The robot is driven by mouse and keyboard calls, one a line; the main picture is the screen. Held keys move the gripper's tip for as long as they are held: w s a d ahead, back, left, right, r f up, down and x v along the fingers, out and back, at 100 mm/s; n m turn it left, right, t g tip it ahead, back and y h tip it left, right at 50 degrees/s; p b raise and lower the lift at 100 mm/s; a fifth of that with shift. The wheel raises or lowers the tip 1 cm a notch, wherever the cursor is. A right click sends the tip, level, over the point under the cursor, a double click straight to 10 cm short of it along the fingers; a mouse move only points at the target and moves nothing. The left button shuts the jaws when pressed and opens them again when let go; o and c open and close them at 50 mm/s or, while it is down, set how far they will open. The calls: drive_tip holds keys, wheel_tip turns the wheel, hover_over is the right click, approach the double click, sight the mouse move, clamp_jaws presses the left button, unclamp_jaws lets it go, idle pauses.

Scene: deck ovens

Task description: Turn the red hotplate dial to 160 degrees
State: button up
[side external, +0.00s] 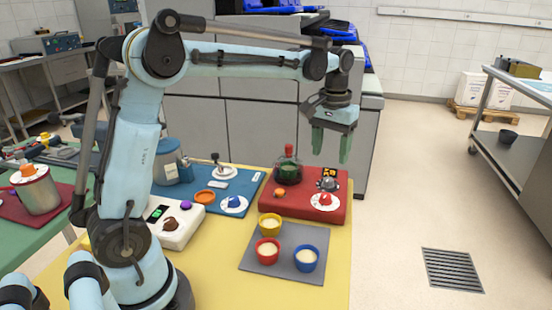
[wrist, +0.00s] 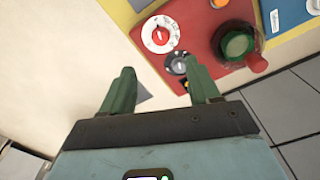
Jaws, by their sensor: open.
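The red hotplate (side external: 300,213) sits at the right of the yellow table. Its red dial (side external: 325,201), a red knob on a white marked disc, is at the front right corner; it also shows in the wrist view (wrist: 160,36). The scale numbers are too small to read. A dark grey knob (side external: 327,184) sits behind the dial, beside a small dark display (side external: 329,172). My gripper (side external: 331,150) is open and empty, pointing down above the back right of the hotplate. In the wrist view its fingers (wrist: 161,80) are apart, with the grey knob (wrist: 177,65) near the right finger.
A green flask with a red top (side external: 288,170) stands on the hotplate, beside an orange button (side external: 279,192). A grey mat (side external: 252,263) with three cups lies in front. A blue panel with a blue dial (side external: 235,202) and a white device (side external: 185,232) are to the left.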

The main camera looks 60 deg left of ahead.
sight(326, 196)
wheel_tip(326, 196, down, 12)
drive_tip(key=shift+w+f, duration=0.15)
drive_tip(key=shift+f, duration=0.05)
idle(0.4)
drive_tip(key=c, duration=1)
drive_tip(key=shift+m, duration=3.6)
